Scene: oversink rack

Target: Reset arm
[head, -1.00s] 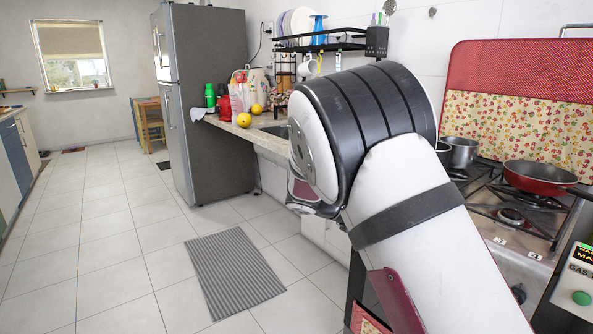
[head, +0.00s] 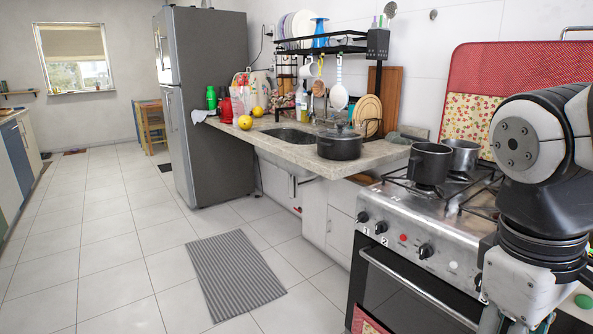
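My arm stands at the right edge of the head view, in front of the stove (head: 425,240). Its white and black links run down to the bottom edge of the picture. The end of the arm is cut off there, and my gripper's fingers are not in view. I cannot see whether anything is held.
A black pot (head: 340,143) stands on the counter (head: 375,155) beside the sink (head: 290,135). A dark pot (head: 430,163) and a metal pot (head: 461,154) stand on the stove. The black rack (head: 320,48) holds plates. The floor around the striped mat (head: 235,270) is clear.

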